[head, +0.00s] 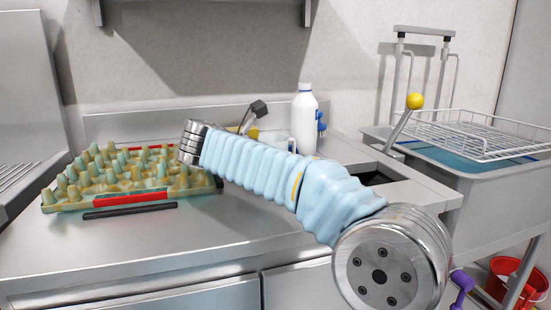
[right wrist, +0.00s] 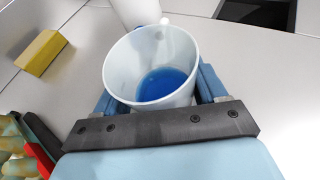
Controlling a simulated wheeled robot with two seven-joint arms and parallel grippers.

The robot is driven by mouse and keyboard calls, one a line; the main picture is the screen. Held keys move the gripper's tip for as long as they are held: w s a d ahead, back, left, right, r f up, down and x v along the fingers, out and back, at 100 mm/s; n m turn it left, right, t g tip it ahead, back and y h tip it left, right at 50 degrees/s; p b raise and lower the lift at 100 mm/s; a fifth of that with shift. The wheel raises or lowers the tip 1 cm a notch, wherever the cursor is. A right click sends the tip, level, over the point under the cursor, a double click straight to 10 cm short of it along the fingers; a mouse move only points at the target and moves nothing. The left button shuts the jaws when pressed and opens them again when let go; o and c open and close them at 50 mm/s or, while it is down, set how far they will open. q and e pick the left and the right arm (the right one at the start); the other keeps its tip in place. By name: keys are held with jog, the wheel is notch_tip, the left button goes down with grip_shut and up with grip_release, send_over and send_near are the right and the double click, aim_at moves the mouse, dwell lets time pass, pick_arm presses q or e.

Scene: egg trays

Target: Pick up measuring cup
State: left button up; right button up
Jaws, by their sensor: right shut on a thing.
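The measuring cup (right wrist: 122,68) is white and translucent, with blue at its bottom, in the middle of the right wrist view. My right gripper (right wrist: 157,95) is shut on it, with one blue finger on each side of its wall. In the head view the cup (head: 274,139) shows partly behind my right arm, on or just above the counter beside the white bottle; I cannot tell whether it touches the counter. My left gripper is not in view.
A white bottle (head: 304,112) stands close beside the cup. A yellow block (right wrist: 40,53) lies on the counter to its left. Egg trays (head: 125,178) with a red and black edge sit at left. A sink opening (head: 377,178) and wire rack (head: 480,130) are at right. The front counter is clear.

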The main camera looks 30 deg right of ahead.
jog(key=shift+c, duration=0.6)
jog(key=shift+r, duration=0.1)
jog(key=shift+r+p, duration=0.3)
jog(key=shift+r, duration=0.4)
jog(key=shift+r+p, duration=0.3)
jog(key=shift+r, duration=0.6)
jog(key=s+a+r+p, duration=0.1)
jog(key=s+a+r, duration=0.2)
jog(key=s+r, duration=0.6)
jog(key=shift+s+a+r, duration=0.15)
jog(key=shift+s+r, duration=0.15)
jog(key=shift+s, duration=1.95)
